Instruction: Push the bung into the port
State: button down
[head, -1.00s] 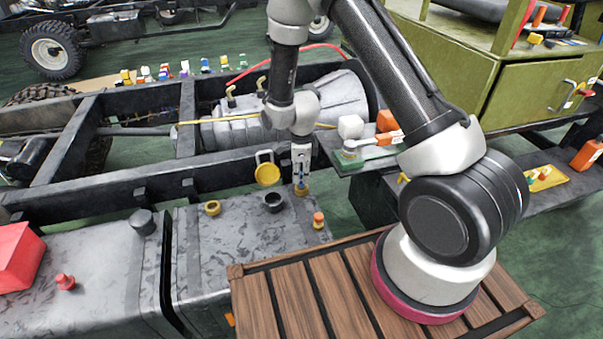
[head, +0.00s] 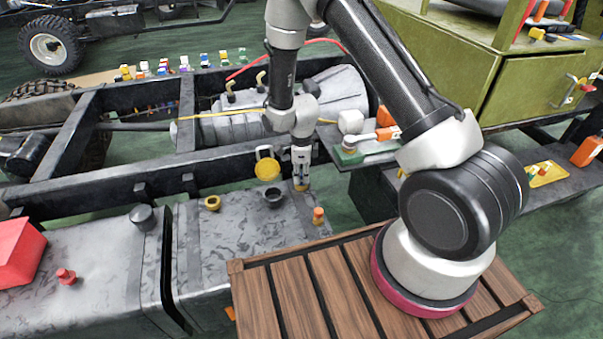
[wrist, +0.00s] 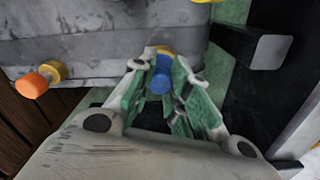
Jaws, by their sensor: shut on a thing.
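The blue bung (wrist: 160,76) shows between my fingertips in the wrist view. A yellow-tan ring, the port (wrist: 164,50), shows just beyond its far end, on the edge of the grey tank. I cannot tell how deep the bung sits in it. My gripper (head: 300,184) is shut on the bung, low over the tank's back right corner. In the head view the fingers hide the bung, and only a little yellow shows at their tips.
The grey tank (head: 225,245) also carries an orange-topped yellow fitting (head: 318,216), a dark open neck (head: 273,197) with a raised yellow cap (head: 267,170), and a yellow ring (head: 212,203). The black chassis rail (head: 120,191) runs close behind.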

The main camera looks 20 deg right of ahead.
aim_at(301, 174)
jog(key=c, duration=1.3)
grip_release()
jog(key=shift+r, duration=0.1)
notch_tip(301, 174, up, 12)
